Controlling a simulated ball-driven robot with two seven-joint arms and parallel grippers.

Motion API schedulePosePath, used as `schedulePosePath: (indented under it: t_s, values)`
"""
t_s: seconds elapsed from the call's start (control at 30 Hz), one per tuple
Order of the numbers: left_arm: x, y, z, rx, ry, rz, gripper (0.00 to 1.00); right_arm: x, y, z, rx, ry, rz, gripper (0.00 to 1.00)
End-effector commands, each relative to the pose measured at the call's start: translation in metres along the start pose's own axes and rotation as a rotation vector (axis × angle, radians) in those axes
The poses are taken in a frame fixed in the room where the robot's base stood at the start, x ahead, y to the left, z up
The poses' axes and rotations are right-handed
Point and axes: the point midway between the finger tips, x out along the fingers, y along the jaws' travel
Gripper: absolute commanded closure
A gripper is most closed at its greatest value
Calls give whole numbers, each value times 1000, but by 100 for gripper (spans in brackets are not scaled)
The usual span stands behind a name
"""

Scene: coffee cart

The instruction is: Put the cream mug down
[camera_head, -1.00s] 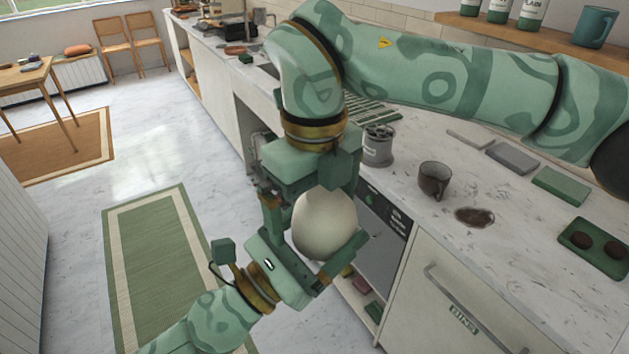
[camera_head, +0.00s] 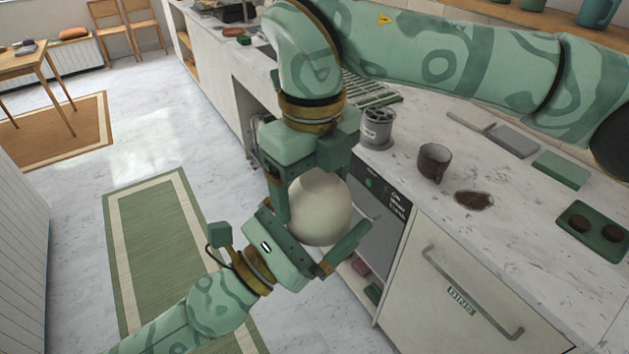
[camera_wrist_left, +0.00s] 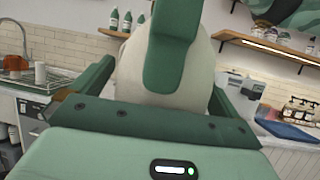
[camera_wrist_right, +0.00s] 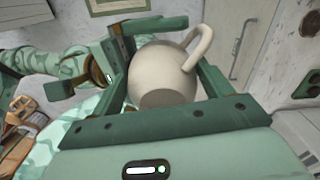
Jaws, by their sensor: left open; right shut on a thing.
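The cream mug (camera_head: 322,208) is held in the air in front of the counter. My right gripper (camera_head: 312,182) comes down from above and is shut on it. The mug also shows in the right wrist view (camera_wrist_right: 160,72), tilted, with its handle at the upper right. My left gripper (camera_head: 318,232) reaches in from the lower left. It is open, with its fingers on either side of the mug. In the left wrist view the mug (camera_wrist_left: 200,75) is partly hidden behind a green finger of my right gripper. I cannot tell whether the left fingers touch it.
The counter (camera_head: 400,205) carries a grey canister (camera_head: 377,128), a dark mug (camera_head: 433,162), a brown spill (camera_head: 473,200), and a green tray (camera_head: 590,240) with two dark round items. Bare counter lies around the spill. A green rug (camera_head: 170,260) lies on the floor.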

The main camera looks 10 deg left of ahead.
Motion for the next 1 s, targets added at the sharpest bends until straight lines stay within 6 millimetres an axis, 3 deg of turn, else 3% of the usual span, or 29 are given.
schedulePosePath:
  t_s: [0.17,0.5,0.73,0.87,1.0]
  values:
    - [-21,-1,0,3,2,-4,0,-1,-1,0,2,-2,-3,54]
    - [-96,0,-1,2,4,-5,0,-1,-3,1,5,-4,-5,54]
    - [-115,5,-7,-13,15,13,0,-1,-3,1,5,-4,-6,54]
    - [-120,27,-37,-80,80,93,0,-1,-3,1,6,-4,-6,54]
    - [-138,70,-100,-236,206,274,0,-1,-3,1,6,-4,-6,54]
